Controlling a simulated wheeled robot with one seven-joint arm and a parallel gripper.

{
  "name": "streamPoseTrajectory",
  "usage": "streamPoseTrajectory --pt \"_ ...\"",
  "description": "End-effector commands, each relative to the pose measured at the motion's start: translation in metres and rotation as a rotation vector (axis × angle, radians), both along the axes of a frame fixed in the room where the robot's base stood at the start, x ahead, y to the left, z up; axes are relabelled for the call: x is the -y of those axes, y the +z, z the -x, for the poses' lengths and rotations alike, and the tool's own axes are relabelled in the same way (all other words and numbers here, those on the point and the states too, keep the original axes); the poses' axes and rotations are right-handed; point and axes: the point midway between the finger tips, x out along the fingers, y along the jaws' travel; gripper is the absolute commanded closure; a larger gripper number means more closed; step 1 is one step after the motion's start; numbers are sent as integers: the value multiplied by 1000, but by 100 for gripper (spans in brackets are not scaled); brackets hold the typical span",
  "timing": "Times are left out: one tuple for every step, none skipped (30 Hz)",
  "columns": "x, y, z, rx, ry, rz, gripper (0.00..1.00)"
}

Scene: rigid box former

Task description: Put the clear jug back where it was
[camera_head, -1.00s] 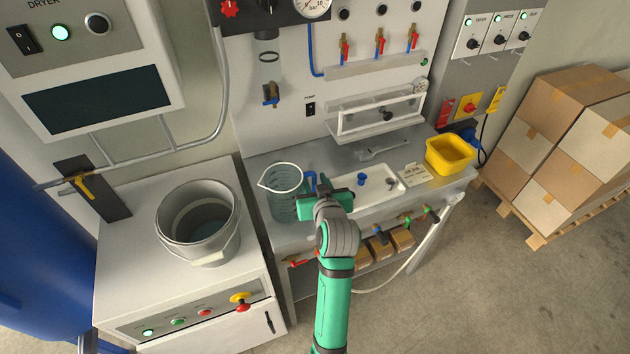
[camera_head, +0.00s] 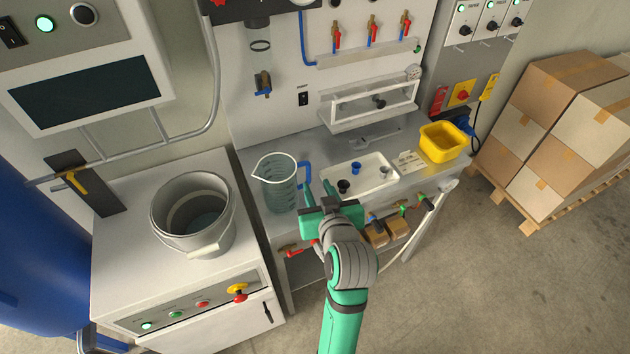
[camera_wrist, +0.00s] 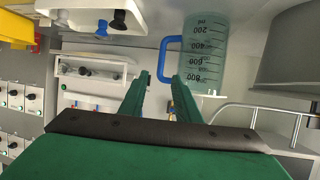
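The clear jug (camera_head: 278,187) stands upright on the grey metal bench, left of the white tray. It has a blue handle on its right side and dark volume markings. In the wrist view the jug (camera_wrist: 208,50) appears upside down, with its handle (camera_wrist: 167,58) just beyond my fingertips. My gripper (camera_head: 320,187) is open and empty, in front and to the right of the jug. Its two green fingers (camera_wrist: 161,78) show a clear gap and look apart from the handle.
A white tray (camera_head: 366,185) with small blue and black parts lies right of the jug. A yellow bin (camera_head: 443,146) stands at the bench's right end. A grey bucket (camera_head: 163,226) sits on the left cabinet. Valves with coloured handles line the bench front.

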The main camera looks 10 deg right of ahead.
Motion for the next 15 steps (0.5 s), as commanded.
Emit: streamPoseTrajectory --pt "1 2 4 1 -1 0 70" --pt "1 3 6 1 -1 0 70" --pt "1 3 7 1 -1 0 70" --pt "1 4 8 0 -1 0 70" --pt "1 4 9 0 0 0 70" --pt "1 4 10 0 0 0 70" --pt "1 3 10 -1 0 -1 70" --pt "1 2 11 -1 -2 -1 70" --pt "0 -1 12 -1 -4 -5 70" --pt "-1 -5 13 -2 -8 -8 70" --pt "-2 -9 15 -2 -11 -11 70" --pt "-3 -16 18 -2 -18 -18 70" --pt "-4 -22 21 -1 -25 -23 70" --pt "-6 -29 25 0 -33 -29 70" --pt "-7 -39 31 2 -45 -35 70"
